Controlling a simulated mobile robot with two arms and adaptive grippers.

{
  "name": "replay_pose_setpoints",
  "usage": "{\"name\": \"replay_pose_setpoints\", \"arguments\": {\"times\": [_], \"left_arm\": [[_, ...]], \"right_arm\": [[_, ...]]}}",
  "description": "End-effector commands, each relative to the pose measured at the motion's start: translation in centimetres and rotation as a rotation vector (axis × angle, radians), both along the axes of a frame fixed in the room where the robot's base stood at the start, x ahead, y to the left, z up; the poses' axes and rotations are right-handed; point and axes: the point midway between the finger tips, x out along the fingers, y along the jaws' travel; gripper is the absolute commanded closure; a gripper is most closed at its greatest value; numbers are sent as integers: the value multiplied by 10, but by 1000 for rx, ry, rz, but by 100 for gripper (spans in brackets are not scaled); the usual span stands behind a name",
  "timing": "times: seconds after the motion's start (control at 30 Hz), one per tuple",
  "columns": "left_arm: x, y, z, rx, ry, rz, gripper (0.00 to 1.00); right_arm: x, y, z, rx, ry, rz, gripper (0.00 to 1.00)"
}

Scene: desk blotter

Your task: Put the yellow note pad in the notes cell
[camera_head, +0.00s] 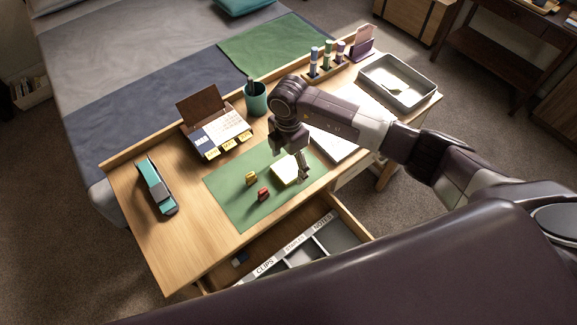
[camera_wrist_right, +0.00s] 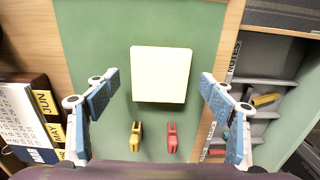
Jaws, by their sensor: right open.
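The pale yellow note pad (camera_head: 285,170) lies flat on the green blotter; it also shows in the wrist view (camera_wrist_right: 161,74). My right gripper (camera_head: 291,169) is over the pad, pointing down. In the wrist view my right gripper (camera_wrist_right: 159,80) is open, its fingers apart to the left and right of the pad with nothing between them. The desk drawer is pulled out. Its notes cell (camera_head: 339,236), at the right end by the NOTES label (camera_head: 323,220), looks empty. My left gripper is not in view.
A yellow clip (camera_head: 251,179) and a red clip (camera_head: 263,194) stand near the pad on the blotter (camera_head: 230,202). A calendar (camera_head: 222,132), a teal stapler (camera_head: 156,186), a pen cup (camera_head: 256,99) and a grey tray (camera_head: 425,93) stand around.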

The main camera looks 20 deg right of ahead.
Motion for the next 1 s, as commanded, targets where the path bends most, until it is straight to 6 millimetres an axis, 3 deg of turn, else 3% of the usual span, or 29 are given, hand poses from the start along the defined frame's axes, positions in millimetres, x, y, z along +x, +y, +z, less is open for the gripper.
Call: {"name": "replay_pose_setpoints", "arguments": {"times": [0.3, 0.77, 1.0], "left_arm": [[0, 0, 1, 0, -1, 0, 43], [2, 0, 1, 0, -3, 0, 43], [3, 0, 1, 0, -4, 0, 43]], "right_arm": [[0, 0, -8, 1, -1, 1, 25], [0, 0, -8, 1, -1, 1, 75], [0, 0, -7, 1, -1, 1, 75]]}}
